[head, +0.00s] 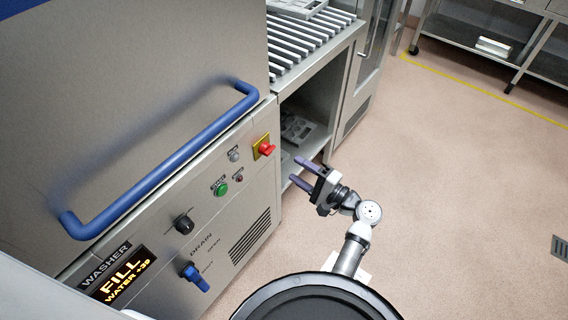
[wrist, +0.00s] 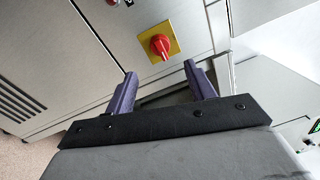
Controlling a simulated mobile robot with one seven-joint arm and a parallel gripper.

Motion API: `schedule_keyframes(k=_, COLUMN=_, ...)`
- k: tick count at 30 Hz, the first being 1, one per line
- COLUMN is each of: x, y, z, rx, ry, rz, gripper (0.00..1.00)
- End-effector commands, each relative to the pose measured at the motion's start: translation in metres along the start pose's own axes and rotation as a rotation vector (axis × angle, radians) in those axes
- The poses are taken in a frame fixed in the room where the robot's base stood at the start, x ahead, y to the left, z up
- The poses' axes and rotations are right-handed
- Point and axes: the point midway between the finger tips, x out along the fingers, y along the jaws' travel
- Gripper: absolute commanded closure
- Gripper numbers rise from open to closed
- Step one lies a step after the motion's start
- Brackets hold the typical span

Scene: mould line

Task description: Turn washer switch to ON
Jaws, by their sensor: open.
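The washer (head: 130,150) is a steel cabinet with a control panel along its front. Its red rotary switch (head: 266,149) sits on a yellow plate (head: 258,142) at the right end of the panel. In the wrist view the red switch (wrist: 160,45) lies ahead of the fingertips, on its yellow plate (wrist: 173,53). My gripper (head: 300,171) is open and empty, in front of the panel's right end and apart from the switch. In the wrist view my gripper (wrist: 160,68) has its two purple fingers spread below the switch. No ON or OFF marking is readable.
A blue bar handle (head: 165,165) sticks out above the panel. A green button (head: 220,188), a black knob (head: 184,222) and a blue drain handle (head: 193,275) are on the panel. A roller table (head: 310,40) with an open shelf adjoins the washer. The floor at right is clear.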

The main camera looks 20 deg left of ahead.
Motion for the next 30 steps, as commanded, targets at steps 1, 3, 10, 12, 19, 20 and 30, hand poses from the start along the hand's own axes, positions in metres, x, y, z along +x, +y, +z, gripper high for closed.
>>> schedule_keyframes(k=1, x=-0.011, y=0.002, z=-0.001, rx=-0.002, ry=0.003, rz=-0.001, gripper=0.46)
schedule_keyframes(k=3, x=-0.022, y=0.002, z=-0.001, rx=-0.001, ry=0.003, rz=-0.001, gripper=0.46)
schedule_keyframes(k=10, x=-0.043, y=0.000, z=0.000, rx=-0.001, ry=0.001, rz=0.000, gripper=0.46)
schedule_keyframes(k=12, x=-0.044, y=0.000, z=0.000, rx=-0.001, ry=0.000, rz=0.000, gripper=0.46)
schedule_keyframes(k=19, x=-0.044, y=-0.001, z=0.000, rx=0.000, ry=-0.001, rz=0.000, gripper=0.46)
schedule_keyframes(k=20, x=-0.044, y=-0.001, z=0.000, rx=0.000, ry=-0.001, rz=0.000, gripper=0.46)
schedule_keyframes(k=30, x=-0.044, y=0.000, z=0.000, rx=0.000, ry=0.000, rz=0.000, gripper=0.46)
